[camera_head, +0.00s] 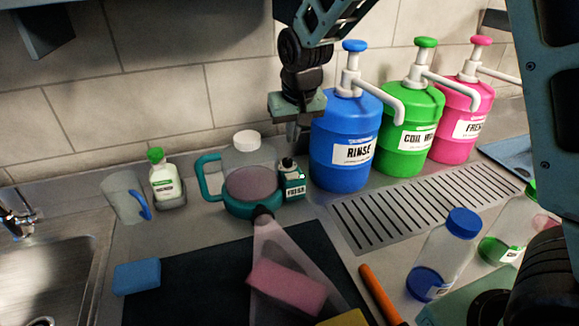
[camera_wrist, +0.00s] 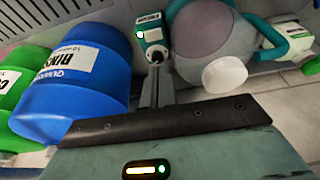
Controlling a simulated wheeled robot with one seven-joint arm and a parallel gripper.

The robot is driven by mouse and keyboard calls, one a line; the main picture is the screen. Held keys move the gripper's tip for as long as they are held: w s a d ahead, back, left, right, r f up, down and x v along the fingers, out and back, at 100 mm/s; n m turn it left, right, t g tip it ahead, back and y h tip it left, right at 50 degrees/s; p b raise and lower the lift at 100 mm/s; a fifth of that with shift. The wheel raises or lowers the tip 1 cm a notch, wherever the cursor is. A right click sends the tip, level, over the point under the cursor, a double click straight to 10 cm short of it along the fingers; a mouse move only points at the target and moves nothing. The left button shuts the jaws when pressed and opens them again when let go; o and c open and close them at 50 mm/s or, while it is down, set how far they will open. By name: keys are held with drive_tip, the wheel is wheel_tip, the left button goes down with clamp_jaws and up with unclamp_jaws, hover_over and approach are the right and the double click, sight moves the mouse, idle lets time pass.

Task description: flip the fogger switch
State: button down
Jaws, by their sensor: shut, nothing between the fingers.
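The teal fogger (camera_head: 252,206) with a clear tank and white cap stands on the counter behind the dark mat. A pale mist cone spreads from its dark nozzle toward the front. The small teal switch box (camera_head: 293,184) is at its right side, with a label, a lit green light and a black switch (camera_head: 287,163) on top. In the wrist view the box (camera_wrist: 150,30) and switch (camera_wrist: 157,54) show just beyond my fingertips. My gripper (camera_head: 291,142) is shut and empty, pointing down just above the switch; whether it touches is unclear.
Blue (camera_head: 343,150), green (camera_head: 408,130) and pink (camera_head: 462,120) pump jugs stand close to the right of my gripper. A small green-capped bottle (camera_head: 165,183) and a clear jug (camera_head: 124,197) stand left. A pink sponge (camera_head: 288,288) lies in the mist.

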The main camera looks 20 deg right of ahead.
drive_tip(key=p, duration=0.3)
approach(288, 175)
drive_tip(key=x, duration=0.5)
drive_tip(key=shift+w+f, duration=0.1)
drive_tip(key=shift+w, duration=0.15)
drive_tip(key=shift+f, duration=0.65)
drive_tip(key=shift+f+b, duration=0.25)
drive_tip(key=shift+b, duration=0.2)
drive_tip(key=shift+d, duration=0.1)
drive_tip(key=shift+d+r, duration=0.2)
drive_tip(key=shift+d, duration=0.5)
drive_tip(key=shift+r, duration=0.1)
